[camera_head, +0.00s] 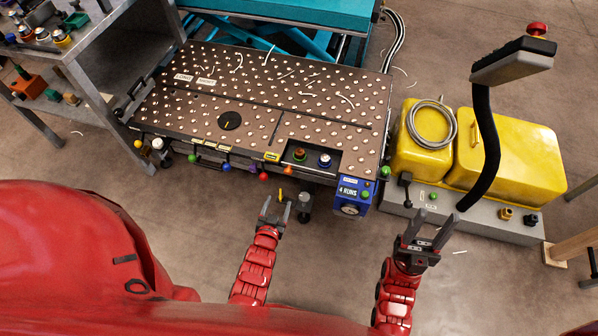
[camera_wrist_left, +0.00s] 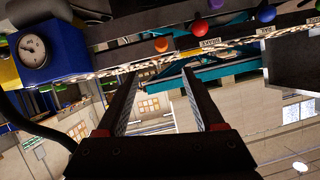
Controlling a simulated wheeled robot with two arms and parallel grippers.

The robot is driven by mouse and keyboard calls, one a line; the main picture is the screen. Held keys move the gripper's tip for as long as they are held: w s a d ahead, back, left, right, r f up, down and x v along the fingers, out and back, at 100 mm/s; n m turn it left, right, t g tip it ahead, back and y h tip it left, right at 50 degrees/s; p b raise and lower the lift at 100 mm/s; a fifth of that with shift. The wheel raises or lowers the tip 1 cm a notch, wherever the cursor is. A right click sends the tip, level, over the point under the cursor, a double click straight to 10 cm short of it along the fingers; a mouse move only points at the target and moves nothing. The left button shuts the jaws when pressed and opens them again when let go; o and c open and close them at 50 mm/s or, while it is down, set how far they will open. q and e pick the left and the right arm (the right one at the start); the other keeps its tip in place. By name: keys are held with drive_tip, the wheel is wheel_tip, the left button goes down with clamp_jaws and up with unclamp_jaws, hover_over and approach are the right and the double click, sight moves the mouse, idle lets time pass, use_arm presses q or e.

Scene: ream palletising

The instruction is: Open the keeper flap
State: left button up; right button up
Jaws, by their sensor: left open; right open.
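I cannot tell which part is the keeper flap. The dark worktable (camera_head: 240,85) is studded with pale round balls. Coloured knobs and small labels line its front edge, including a red knob (camera_head: 264,176) and an orange knob (camera_head: 288,170). My left gripper (camera_head: 275,207) is open and empty, below and in front of this edge. In the left wrist view its two fingers (camera_wrist_left: 160,85) stand apart with nothing between them, and the orange knob (camera_wrist_left: 161,45) and red knob (camera_wrist_left: 188,27) show beyond. My right gripper (camera_head: 430,228) is open and empty, right of the table front.
A blue box with a gauge (camera_head: 350,209) hangs at the table's front right corner. Yellow housings (camera_head: 510,150) with a coiled hose and a black post (camera_head: 485,140) stand at right. A grey shelf (camera_head: 90,60) stands at left. A teal lift (camera_head: 290,10) is behind.

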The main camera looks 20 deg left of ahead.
use_arm(q)
drive_tip(key=b, duration=0.1)
approach(287, 173)
drive_tip(key=b+x, duration=0.2)
drive_tip(key=x, duration=0.3)
drive_tip(key=b+x, duration=0.2)
drive_tip(key=x, duration=0.3)
drive_tip(key=shift+s+d+f, duration=0.1)
drive_tip(key=shift+s+f, duration=0.05)
drive_tip(key=shift+f, duration=0.05)
clamp_jaws()
